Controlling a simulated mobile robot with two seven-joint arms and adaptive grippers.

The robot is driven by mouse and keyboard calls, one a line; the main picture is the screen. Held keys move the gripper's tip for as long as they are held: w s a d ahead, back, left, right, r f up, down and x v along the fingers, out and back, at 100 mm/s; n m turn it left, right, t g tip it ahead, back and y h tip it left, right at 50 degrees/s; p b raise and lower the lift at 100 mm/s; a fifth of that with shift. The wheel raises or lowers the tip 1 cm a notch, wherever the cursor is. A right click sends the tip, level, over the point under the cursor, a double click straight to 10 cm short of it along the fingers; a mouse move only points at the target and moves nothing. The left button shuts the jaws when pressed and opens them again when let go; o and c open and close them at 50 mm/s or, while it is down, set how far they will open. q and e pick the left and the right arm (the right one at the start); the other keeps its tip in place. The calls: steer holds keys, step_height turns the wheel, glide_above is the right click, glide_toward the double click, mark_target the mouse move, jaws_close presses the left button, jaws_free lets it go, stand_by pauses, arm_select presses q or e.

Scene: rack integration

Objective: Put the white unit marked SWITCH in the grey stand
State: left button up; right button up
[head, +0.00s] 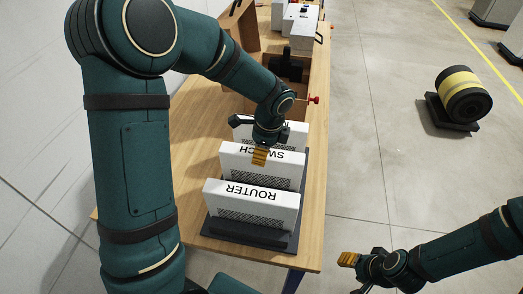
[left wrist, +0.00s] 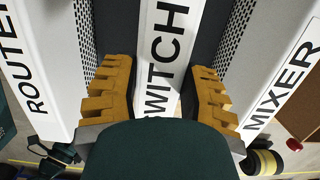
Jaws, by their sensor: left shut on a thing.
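The white unit marked SWITCH (head: 235,161) stands upright in the dark grey stand (head: 250,234), between the ROUTER unit (head: 250,205) and another white unit behind it. My left gripper (head: 262,150) is over its top edge. In the left wrist view the yellow fingers (left wrist: 160,95) lie on both sides of the SWITCH unit (left wrist: 162,50), shut on it. The unit's lower edge is hidden, so I cannot tell how fully it is seated. My right gripper (head: 352,270) is at the lower right, away from the stand; its finger opening is unclear.
The ROUTER unit (left wrist: 35,70) and the MIXER unit (left wrist: 285,75) flank the fingers closely. The stand is on a wooden table (head: 182,190), near its right edge. Boxes and white equipment (head: 303,28) are at the table's far end. A black and yellow roll (head: 463,93) is on the floor.

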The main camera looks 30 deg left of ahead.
arm_select(q)
steer(key=shift+f, duration=0.1)
steer(key=o, duration=1.3)
steer(key=r, duration=0.4)
steer(key=d+r, duration=0.1)
steer(key=r, duration=0.3)
steer(key=d+r, duration=0.1)
steer(key=r, duration=0.3)
steer(key=shift+w, duration=0.2)
